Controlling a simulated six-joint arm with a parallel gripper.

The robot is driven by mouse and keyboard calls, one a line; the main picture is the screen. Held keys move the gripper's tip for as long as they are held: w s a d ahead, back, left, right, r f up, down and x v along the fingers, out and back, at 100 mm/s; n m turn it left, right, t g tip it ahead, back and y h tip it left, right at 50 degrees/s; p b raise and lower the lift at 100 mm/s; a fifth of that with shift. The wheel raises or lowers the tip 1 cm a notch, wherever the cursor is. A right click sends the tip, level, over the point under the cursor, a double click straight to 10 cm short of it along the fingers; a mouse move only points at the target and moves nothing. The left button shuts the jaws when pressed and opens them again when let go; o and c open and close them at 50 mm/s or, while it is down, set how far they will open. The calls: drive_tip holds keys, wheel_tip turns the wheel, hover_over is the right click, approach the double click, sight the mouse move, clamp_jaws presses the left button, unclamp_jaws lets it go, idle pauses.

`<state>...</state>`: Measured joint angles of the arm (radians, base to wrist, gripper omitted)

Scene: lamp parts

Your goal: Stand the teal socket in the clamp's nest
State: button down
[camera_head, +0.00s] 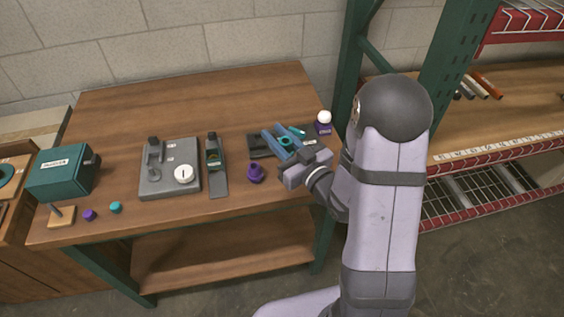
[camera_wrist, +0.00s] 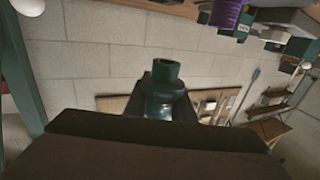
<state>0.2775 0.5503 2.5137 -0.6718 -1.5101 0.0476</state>
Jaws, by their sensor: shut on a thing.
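The teal socket (camera_head: 285,142) is between the blue fingers of my gripper (camera_head: 276,134), above the right part of the table. In the wrist view the teal socket (camera_wrist: 165,82) shows as a dark teal stepped cylinder with an open round end. My gripper is shut on it. A grey fixture (camera_head: 155,187) with a black-knobbed upright and a white round dial stands left of the middle. A narrow grey plate (camera_head: 218,188) with a dark upright part lies just right of it. I cannot tell for certain which of these is the clamp, and its nest is not clear.
A purple socket (camera_head: 255,174) stands left of my gripper. A dark tray (camera_head: 258,147) lies partly under it. A white bulb (camera_head: 324,117) sits on a purple box. A teal box (camera_head: 62,173) and small purple (camera_head: 89,215) and teal (camera_head: 115,207) caps are at left. The table's back is clear.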

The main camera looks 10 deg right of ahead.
drive_tip(key=shift+f, duration=2.95)
drive_tip(key=shift+f, duration=2.1)
drive_tip(key=shift+f+b, duration=0.15)
drive_tip(key=shift+b, duration=0.2)
drive_tip(key=c, duration=1.5)
unclamp_jaws()
